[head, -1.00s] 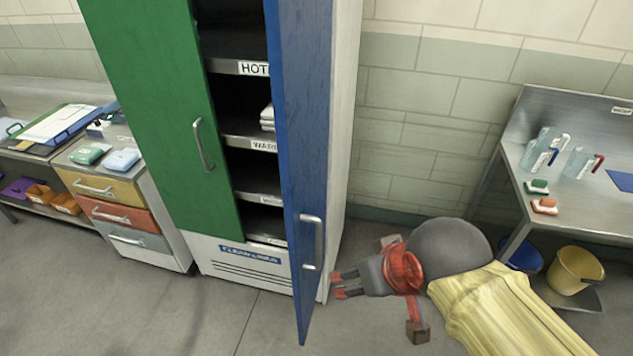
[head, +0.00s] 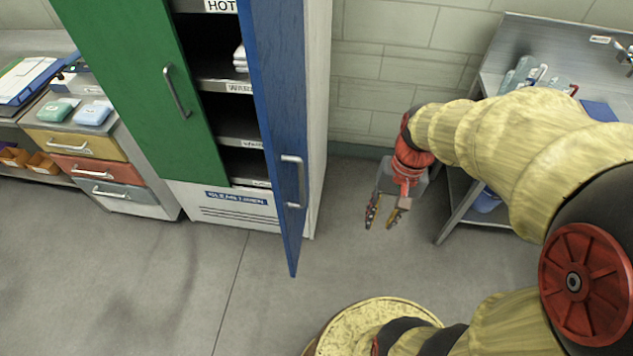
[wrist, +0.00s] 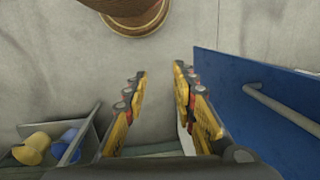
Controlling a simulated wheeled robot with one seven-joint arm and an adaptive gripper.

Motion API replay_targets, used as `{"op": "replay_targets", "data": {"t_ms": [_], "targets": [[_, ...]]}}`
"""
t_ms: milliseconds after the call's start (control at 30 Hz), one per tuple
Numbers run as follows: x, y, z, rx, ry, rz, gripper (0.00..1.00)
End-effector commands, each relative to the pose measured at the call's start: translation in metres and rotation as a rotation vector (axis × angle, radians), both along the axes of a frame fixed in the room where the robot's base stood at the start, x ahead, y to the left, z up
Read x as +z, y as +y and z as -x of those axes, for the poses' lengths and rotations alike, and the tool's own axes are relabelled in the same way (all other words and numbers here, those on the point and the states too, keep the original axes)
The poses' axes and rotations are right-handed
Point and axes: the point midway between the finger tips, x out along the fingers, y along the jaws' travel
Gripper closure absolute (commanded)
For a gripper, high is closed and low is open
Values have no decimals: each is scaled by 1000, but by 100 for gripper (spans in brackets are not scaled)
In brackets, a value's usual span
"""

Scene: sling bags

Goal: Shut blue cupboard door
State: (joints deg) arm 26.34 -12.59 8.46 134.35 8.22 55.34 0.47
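The blue cupboard door (head: 277,110) stands open in the head view, swung out toward me from the right side of the cupboard (head: 317,120). Its silver handle (head: 298,180) is on the face turned to the right. In the wrist view the blue door (wrist: 265,110) and its handle (wrist: 285,108) are at the right. My gripper (head: 383,224) is to the right of the door, apart from it, and points down toward the floor. Its fingers (wrist: 162,100) are spread with nothing between them. The dark shelves behind the door are partly visible.
The green door (head: 138,90) beside it is shut. A drawer unit (head: 75,145) stands at the left. A steel table (head: 490,75) with jugs is at the right. The grey floor (head: 210,290) in front of the cupboard is clear.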

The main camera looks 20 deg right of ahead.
Motion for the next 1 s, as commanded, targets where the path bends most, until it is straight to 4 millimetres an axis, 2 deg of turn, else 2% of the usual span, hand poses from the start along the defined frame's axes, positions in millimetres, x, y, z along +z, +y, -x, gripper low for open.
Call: {"op": "replay_targets", "data": {"t_ms": [100,367,433,600,833,1000], "targets": [[-24,-8,3,-142,115,-128,82],[-66,-11,1,-466,331,-458,96],[-75,-10,-3,-556,385,-560,100],[-89,-10,-22,-756,490,-817,100],[-87,-18,-65,-940,575,-1141,100],[-50,-31,-106,-981,573,-1328,100]]}}
